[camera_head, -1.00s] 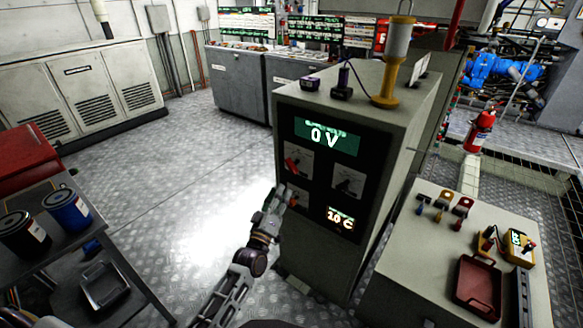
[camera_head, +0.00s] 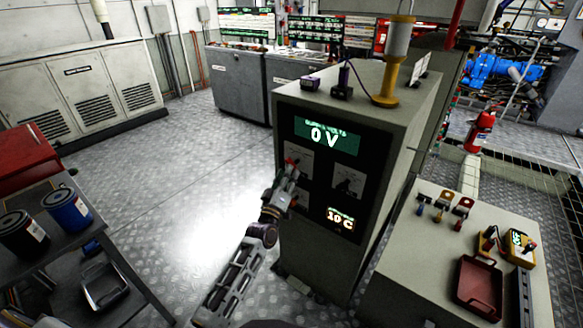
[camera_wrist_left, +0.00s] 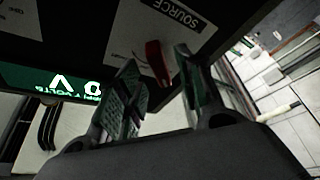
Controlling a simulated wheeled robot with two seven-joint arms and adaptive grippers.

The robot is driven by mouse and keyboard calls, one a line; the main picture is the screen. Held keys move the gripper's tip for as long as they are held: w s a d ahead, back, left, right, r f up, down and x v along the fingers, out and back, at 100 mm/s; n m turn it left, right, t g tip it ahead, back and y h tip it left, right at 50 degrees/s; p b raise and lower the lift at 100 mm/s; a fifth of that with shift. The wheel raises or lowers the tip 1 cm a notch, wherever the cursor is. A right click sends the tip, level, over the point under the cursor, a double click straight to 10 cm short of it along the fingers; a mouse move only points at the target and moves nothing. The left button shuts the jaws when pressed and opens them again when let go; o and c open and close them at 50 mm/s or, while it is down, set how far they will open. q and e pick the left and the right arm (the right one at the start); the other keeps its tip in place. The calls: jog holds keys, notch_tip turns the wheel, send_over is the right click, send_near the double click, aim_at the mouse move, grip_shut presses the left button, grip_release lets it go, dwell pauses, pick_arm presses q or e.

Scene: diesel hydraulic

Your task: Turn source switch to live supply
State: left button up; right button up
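The grey control cabinet (camera_head: 318,250) has a black front panel with a display (camera_head: 326,136) reading 0 V. The source switch's red handle (camera_head: 290,161) is at the panel's upper left, on a pale plate. In the left wrist view the red handle (camera_wrist_left: 158,62) shows beside a label reading SOURCE (camera_wrist_left: 180,15). My left gripper (camera_head: 287,175) is in front of this switch and hides part of it. In the wrist view its fingers (camera_wrist_left: 160,92) are apart, with the handle showing between them; I cannot tell whether they touch it. My right gripper is not in view.
A second switch (camera_head: 348,181) with a dark handle is to the right, above a display (camera_head: 340,219) reading 10 C. A yellow-based lamp (camera_head: 387,85) stands on the cabinet. A table (camera_head: 400,270) with small tools is at the right, and a cart (camera_head: 85,240) with cans at the left.

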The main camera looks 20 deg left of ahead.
aim_at(294, 164)
pick_arm(q)
jog(key=shift+x, duration=2.3)
grip_shut()
